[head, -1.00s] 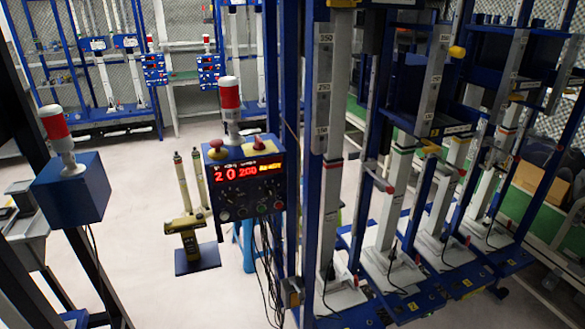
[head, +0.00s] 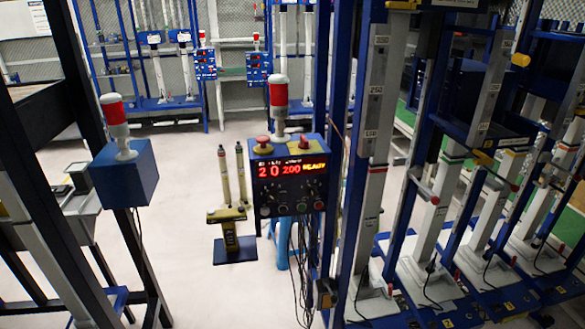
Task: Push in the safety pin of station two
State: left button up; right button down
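A row of tall station columns with white bases stands at the right. A pin with a red end (head: 423,185) sticks out to the side of the nearest columns. A yellow knob (head: 521,60) shows high on a column further right. Another yellow part (head: 482,157) sits lower, between the columns. Neither of my grippers is in view.
A blue control box (head: 290,183) with lit red digits and a red-and-white beacon (head: 278,97) stands left of the columns, with cables hanging down. A yellow stand (head: 230,232) with two rods is beside it. A blue box (head: 126,172) stands at left. Pale floor (head: 185,195) between is clear.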

aim_at(514, 188)
jog(key=z, duration=1.35)
jog(key=i+l, duration=0.2)
jog(key=i+l+u, duration=0.1)
jog(key=l, duration=0.3)
jog(key=i+l+u, duration=0.1)
jog(key=i+l, duration=0.3)
jog(key=l, duration=0.25)
jog(key=i+l+u, duration=0.1)
jog(key=l, duration=0.25)
jog(key=i, duration=0.1)
